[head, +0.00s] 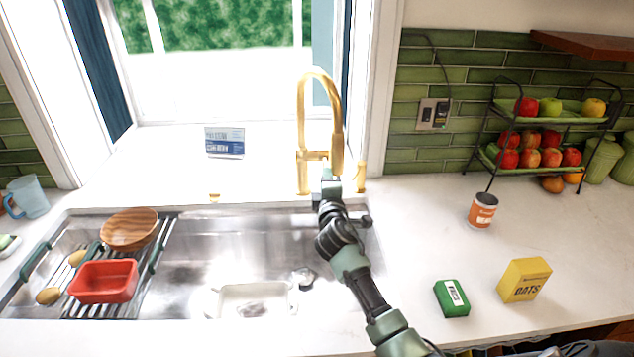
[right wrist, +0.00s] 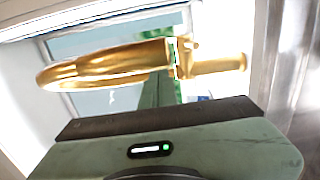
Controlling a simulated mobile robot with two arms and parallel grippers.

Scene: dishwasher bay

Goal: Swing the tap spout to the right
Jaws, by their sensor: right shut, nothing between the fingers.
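The gold tap (head: 302,125) stands behind the sink near its right end, with a tall arched spout whose end (head: 337,152) points down toward the front right. My right gripper (head: 329,175) is at the tap, just below the spout's end, shut with nothing seen held. In the right wrist view the gold spout (right wrist: 105,65) lies across the picture beyond my right gripper (right wrist: 160,92). I cannot tell whether the fingers touch the spout. My left gripper is in neither view.
The steel sink (head: 190,265) holds a rack with a wooden bowl (head: 130,230) and a red dish (head: 104,282). A small gold fitting (head: 360,177) stands right of the tap. A cup (head: 482,211), green box (head: 452,298) and oats box (head: 524,280) are on the right counter.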

